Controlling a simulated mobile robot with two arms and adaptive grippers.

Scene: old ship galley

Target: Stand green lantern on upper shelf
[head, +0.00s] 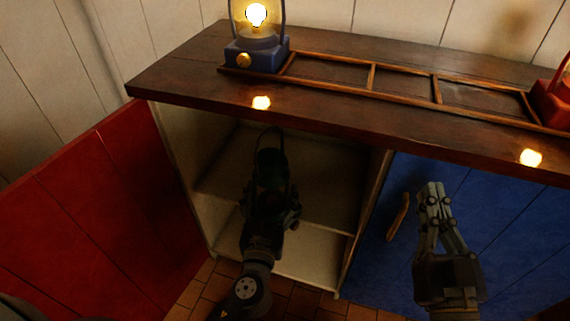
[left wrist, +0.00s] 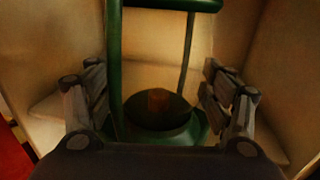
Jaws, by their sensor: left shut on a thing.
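The green lantern (head: 268,166) is dark and upright in the open cabinet's mouth in the head view. My left gripper (head: 270,192) is shut on it and hides its lower part. In the left wrist view the lantern (left wrist: 158,128) stands between the two fingers, with its green frame rising toward the camera. The upper shelf (head: 325,203) is a pale board inside the cabinet, behind and beside the lantern. I cannot tell whether the lantern's base touches it. My right gripper (head: 433,188) is shut and empty in front of the blue door.
The red door (head: 105,210) stands open at left; the blue door (head: 500,225) is closed, with a wooden handle (head: 398,218). A lit blue lantern (head: 257,52) and a red lantern (head: 552,103) stand on the dark wooden top (head: 180,75). The cabinet floor (head: 312,262) looks clear.

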